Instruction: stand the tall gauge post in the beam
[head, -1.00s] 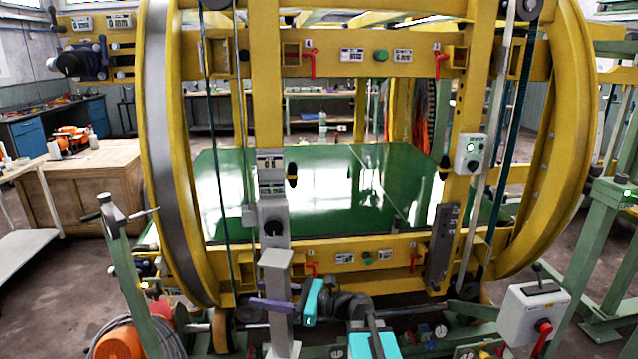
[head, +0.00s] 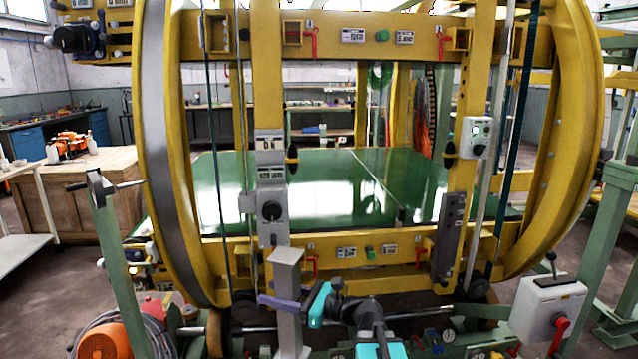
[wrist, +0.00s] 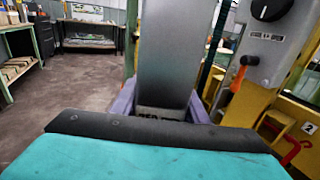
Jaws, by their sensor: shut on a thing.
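The tall gauge post (head: 288,272) is a grey square column with a flat top. It stands roughly upright in my gripper (head: 285,302), whose purple fingers are shut on it low in the head view. In the wrist view, the post (wrist: 175,55) rises between the purple fingers (wrist: 160,108) and fills the upper middle. The yellow lower beam (head: 405,248) of the ring frame lies behind the post, and the post's top overlaps it in the picture. I cannot tell the gap between them. The post's lower end is not clearly seen.
A grey box with a black knob (head: 271,212) is on the upright above the post; it also shows at right in the wrist view (wrist: 268,45). Red handles (head: 312,265) stick out from the beam. A switch box (head: 548,312) stands at front right. A green panel (head: 330,190) fills the ring.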

